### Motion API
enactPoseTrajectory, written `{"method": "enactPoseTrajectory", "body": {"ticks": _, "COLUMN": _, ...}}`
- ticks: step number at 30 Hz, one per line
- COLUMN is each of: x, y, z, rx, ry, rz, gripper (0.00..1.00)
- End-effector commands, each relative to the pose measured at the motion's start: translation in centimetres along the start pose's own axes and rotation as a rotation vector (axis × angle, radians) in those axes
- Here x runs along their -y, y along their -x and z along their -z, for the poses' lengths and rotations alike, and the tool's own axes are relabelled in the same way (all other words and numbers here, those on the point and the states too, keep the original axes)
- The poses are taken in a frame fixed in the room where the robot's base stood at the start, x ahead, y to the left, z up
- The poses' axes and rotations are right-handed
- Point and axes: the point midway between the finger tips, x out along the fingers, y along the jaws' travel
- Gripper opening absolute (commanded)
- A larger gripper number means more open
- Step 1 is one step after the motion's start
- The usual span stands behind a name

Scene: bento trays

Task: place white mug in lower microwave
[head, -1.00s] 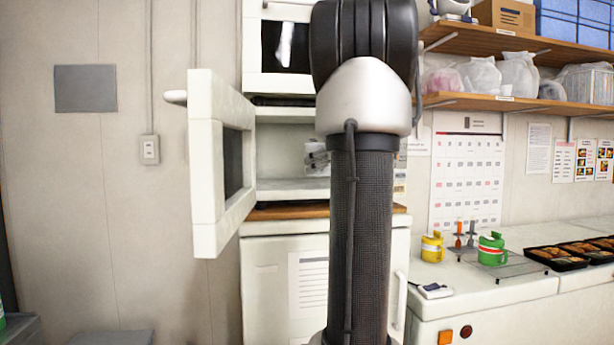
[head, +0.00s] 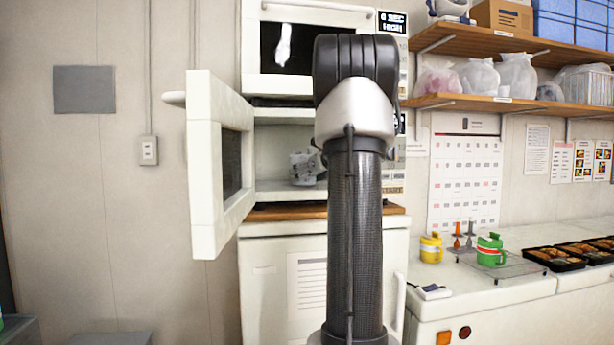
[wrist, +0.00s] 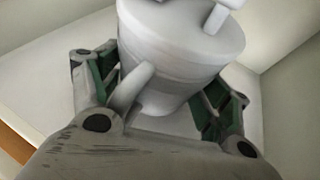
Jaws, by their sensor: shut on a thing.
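The white mug (wrist: 180,50) fills the upper middle of the wrist view. My gripper (wrist: 162,88) is shut on it, with green-padded fingers on either side of its body. In the head view, a pale patterned shape (head: 303,168) shows inside the open lower microwave (head: 262,187); I cannot tell how much of it is mug and how much is gripper. The microwave door (head: 206,160) stands open to the left. My arm hides the right part of the opening. Whether the mug touches the microwave floor is unclear.
A closed upper microwave (head: 290,45) sits above. The lower one stands on a wooden board (head: 285,211) over a white cabinet (head: 270,270). To the right, a counter holds a yellow mug (head: 431,248), a green mug (head: 491,250) and food trays (head: 555,258).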

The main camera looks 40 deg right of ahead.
Motion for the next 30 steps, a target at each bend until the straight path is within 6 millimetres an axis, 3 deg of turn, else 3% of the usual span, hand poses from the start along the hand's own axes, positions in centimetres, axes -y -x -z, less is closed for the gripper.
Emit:
{"method": "enactPoseTrajectory", "body": {"ticks": 6, "x": 0.0, "y": -0.1, "z": 0.3, "rx": 0.001, "ry": -0.001, "rz": 0.000, "gripper": 0.35}}
{"method": "enactPoseTrajectory", "body": {"ticks": 7, "x": 0.0, "y": -0.1, "z": 0.4, "rx": -0.001, "ry": -0.001, "rz": 0.000, "gripper": 0.81}}
{"method": "enactPoseTrajectory", "body": {"ticks": 10, "x": 0.0, "y": -0.1, "z": 0.4, "rx": -0.001, "ry": 0.000, "rz": 0.000, "gripper": 0.99}}
{"method": "enactPoseTrajectory", "body": {"ticks": 23, "x": 0.0, "y": 0.0, "z": 0.0, "rx": 0.001, "ry": 0.001, "rz": 0.000, "gripper": 0.99}}
{"method": "enactPoseTrajectory", "body": {"ticks": 30, "x": 0.1, "y": 4.1, "z": -0.1, "rx": 0.002, "ry": 0.001, "rz": 0.003, "gripper": 0.99}}
